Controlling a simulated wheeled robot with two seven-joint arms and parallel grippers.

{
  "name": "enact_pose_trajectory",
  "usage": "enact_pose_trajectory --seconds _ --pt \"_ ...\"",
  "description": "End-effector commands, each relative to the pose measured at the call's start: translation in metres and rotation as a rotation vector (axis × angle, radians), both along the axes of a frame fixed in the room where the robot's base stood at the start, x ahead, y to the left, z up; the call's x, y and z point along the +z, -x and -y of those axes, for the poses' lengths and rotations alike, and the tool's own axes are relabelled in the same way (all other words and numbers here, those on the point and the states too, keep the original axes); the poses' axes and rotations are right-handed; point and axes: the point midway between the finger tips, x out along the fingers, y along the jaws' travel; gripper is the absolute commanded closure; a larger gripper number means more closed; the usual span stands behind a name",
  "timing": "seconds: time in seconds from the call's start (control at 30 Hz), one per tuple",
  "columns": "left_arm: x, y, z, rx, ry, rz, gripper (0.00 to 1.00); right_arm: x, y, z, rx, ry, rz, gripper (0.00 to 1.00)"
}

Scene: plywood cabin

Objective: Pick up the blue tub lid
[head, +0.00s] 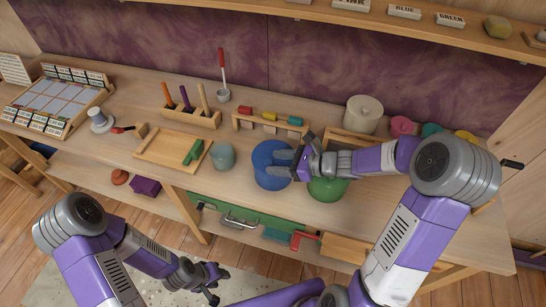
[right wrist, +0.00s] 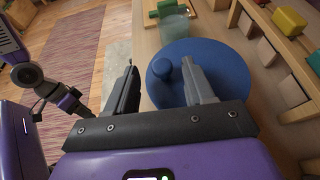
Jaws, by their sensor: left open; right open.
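The blue tub lid (head: 268,150) is a round blue disc on a blue tub (head: 270,181) near the middle of the workbench. In the right wrist view the lid (right wrist: 220,62) has a small round knob (right wrist: 162,68). My right gripper (head: 284,164) is open at the lid's right side, its fingers partly covering the lid. In the right wrist view the knob shows between the open fingers (right wrist: 160,80), closer to the right finger. I cannot tell whether either finger touches it. My left gripper (head: 212,284) is open and empty, low in front of the bench.
A green tub (head: 328,190) stands just right of the blue one, under my right wrist. A grey-green cup (head: 222,156) stands at its left. A block rack (head: 270,120) is behind it, and a cream lidded pot (head: 363,115) is behind to the right.

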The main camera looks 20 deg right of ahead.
Motion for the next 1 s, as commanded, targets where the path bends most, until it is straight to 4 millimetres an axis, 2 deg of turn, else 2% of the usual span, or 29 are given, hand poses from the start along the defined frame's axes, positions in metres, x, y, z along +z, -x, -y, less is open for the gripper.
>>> enact_pose_trajectory --seconds 0.1,0.2,0.47,0.57,0.83,1.0 --pt "-0.006 -0.001 0.0 0.001 0.0 0.002 0.57 -0.009 -0.011 -0.016 0.005 -0.001 -0.001 0.47" --pt "-0.008 -0.001 0.0 0.001 0.0 0.002 0.57 -0.013 -0.016 -0.023 0.003 0.0 0.0 0.47" --pt "-0.008 -0.001 0.0 0.0 0.0 0.001 0.57 -0.013 -0.018 -0.025 0.003 0.002 0.0 0.47" --pt "-0.008 -0.001 0.0 0.0 0.0 0.001 0.57 -0.013 -0.018 -0.025 0.003 0.002 0.0 0.59" --pt "-0.008 -0.001 0.0 0.001 0.0 0.002 0.57 -0.013 -0.018 -0.025 0.003 0.002 0.0 1.0" --pt "-0.008 -0.001 0.0 0.001 0.0 0.002 0.57 -0.013 -0.018 -0.025 0.003 0.002 0.0 1.0"
